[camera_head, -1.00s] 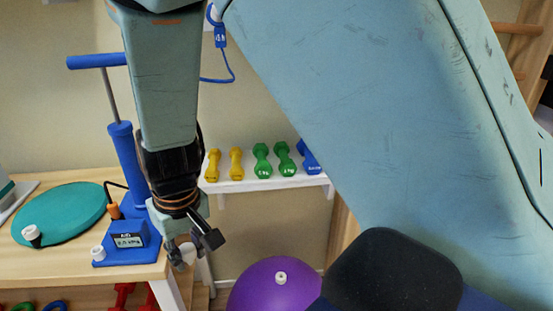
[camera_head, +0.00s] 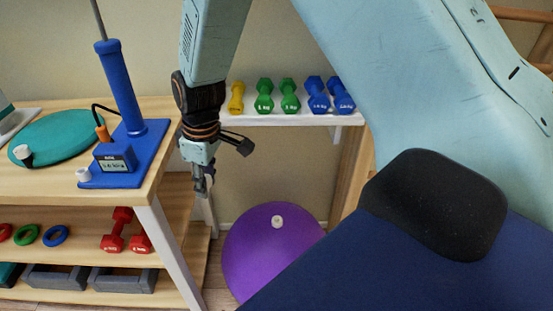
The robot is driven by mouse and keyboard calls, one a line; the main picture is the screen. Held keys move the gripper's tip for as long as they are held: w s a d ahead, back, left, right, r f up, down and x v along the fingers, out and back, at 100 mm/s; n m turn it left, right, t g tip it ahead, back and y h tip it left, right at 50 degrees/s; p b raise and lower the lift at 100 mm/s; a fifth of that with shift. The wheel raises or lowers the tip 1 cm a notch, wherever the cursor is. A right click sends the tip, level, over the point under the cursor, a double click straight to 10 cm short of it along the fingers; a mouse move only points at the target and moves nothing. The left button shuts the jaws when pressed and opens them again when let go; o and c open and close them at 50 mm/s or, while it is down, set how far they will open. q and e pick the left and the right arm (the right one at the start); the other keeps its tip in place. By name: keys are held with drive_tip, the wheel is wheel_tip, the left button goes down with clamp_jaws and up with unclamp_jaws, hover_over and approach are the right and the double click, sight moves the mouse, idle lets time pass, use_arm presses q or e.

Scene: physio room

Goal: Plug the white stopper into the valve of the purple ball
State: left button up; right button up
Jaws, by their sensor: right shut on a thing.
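The purple ball (camera_head: 262,262) rests on the floor, right of the wooden table. A small white round piece, seemingly its valve (camera_head: 277,221), shows on its upper side. My right gripper (camera_head: 204,186) hangs from above, left of the ball and higher in the picture, apart from it. It is shut on a small pale piece, seemingly the white stopper (camera_head: 210,181), mostly hidden by the fingers. My left gripper is not in view.
The table (camera_head: 150,180) holds a blue pump (camera_head: 125,95), a small white piece (camera_head: 83,174) and a teal cushion (camera_head: 55,137) with a white-and-black piece (camera_head: 22,154). Dumbbells stand on a wall shelf (camera_head: 285,119). A dark blue padded surface (camera_head: 370,265) fills the lower right.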

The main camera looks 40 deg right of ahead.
drive_tip(key=shift+w+d+f+n+g+y+b, duration=0.15)
drive_tip(key=shift+d+f+n+b, duration=1.2)
drive_tip(key=shift+d+f+b, duration=2.05)
drive_tip(key=shift+w+d+f+n+g+y+b, duration=0.15)
drive_tip(key=shift+d+f+n+b, duration=1.25)
drive_tip(key=shift+d+f, duration=3.8)
drive_tip(key=shift+w+d+f+n+g+b, duration=0.15)
drive_tip(key=shift+d+f+n+b, duration=1.75)
drive_tip(key=shift+f, duration=4.2)
drive_tip(key=shift+d+m+b, duration=0.6)
drive_tip(key=shift+m, duration=0.05)
drive_tip(key=shift+f+b, duration=0.85)
drive_tip(key=shift+b, duration=0.1)
drive_tip(key=shift+s+a+f, duration=0.1)
drive_tip(key=shift+s+f, duration=0.15)
drive_tip(key=shift+r, duration=0.25)
drive_tip(key=shift+w+r, duration=0.1)
